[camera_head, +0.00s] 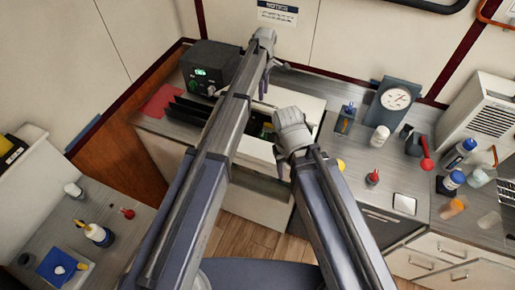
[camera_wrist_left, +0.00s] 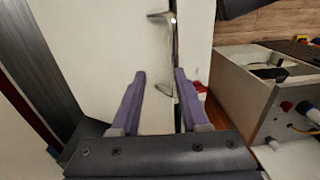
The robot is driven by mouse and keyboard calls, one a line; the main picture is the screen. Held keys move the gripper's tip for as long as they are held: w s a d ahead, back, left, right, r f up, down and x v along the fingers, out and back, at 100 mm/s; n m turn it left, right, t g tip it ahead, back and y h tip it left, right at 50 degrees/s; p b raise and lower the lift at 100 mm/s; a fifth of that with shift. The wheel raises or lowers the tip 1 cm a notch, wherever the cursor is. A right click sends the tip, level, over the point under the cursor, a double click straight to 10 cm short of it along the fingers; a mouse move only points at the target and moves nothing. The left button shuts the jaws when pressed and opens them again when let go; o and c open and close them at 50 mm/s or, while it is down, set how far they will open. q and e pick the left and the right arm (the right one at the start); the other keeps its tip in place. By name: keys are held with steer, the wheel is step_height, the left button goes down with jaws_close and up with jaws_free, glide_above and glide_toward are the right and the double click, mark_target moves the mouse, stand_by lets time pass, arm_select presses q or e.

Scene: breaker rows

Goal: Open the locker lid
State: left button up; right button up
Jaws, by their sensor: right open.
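The locker (camera_head: 250,203) is a white chest at the back counter, with a dark inside partly showing between my arms. A pale panel, which looks like its lid (camera_head: 308,103), shows to the right of my left arm; my arms hide much of it, and how far it is raised is unclear. In the left wrist view a metal bar handle (camera_wrist_left: 176,45) sits on a white panel (camera_wrist_left: 95,50). My left gripper (camera_head: 264,84) is open there, its purple fingers (camera_wrist_left: 160,82) apart near the handle's end. My right gripper (camera_head: 281,162) is open and empty near the locker's front.
A clock (camera_head: 395,97), bottles (camera_head: 459,153) and a red-handled tool (camera_head: 424,152) stand on the right counter. The left counter holds a glue bottle (camera_head: 97,234).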

arm_select(q)
steer(key=s+f+b, duration=0.2)
steer(key=f+b, duration=0.2)
steer(key=f, duration=0.1)
steer(key=s+a+f+t+b, duration=0.1)
steer(key=s+f+b, duration=0.1)
steer(key=f+b, duration=0.2)
steer(key=s+a+f+t+b, duration=0.1)
steer(key=s+f+b, duration=0.2)
steer(key=f+b, duration=0.2)
steer(key=shift+a+f+h+b, duration=0.15)
steer(key=shift+f+h+b, duration=0.15)
steer(key=shift+f, duration=0.05)
steer(key=b, duration=0.1)
steer(key=f, duration=0.1)
steer(key=f+b, duration=0.1)
steer(key=shift+s+a+f+t+b, duration=0.1)
steer(key=shift+s+f+t+b, duration=0.15)
steer(key=shift+t+b, duration=0.15)
step_height(320, 180, up, 8)
steer(key=s+r+p, duration=0.1)
steer(key=p, duration=0.8)
steer(key=s+f+m+b, duration=0.1)
steer(key=s+m, duration=0.3)
steer(key=s, duration=0.3)
steer(key=s+d+f+m+g+b, duration=0.1)
steer(key=s+f+m+b, duration=0.1)
steer(key=s+m, duration=0.3)
steer(key=shift+s+d+f, duration=0.3)
steer(key=shift+s, duration=1.15)
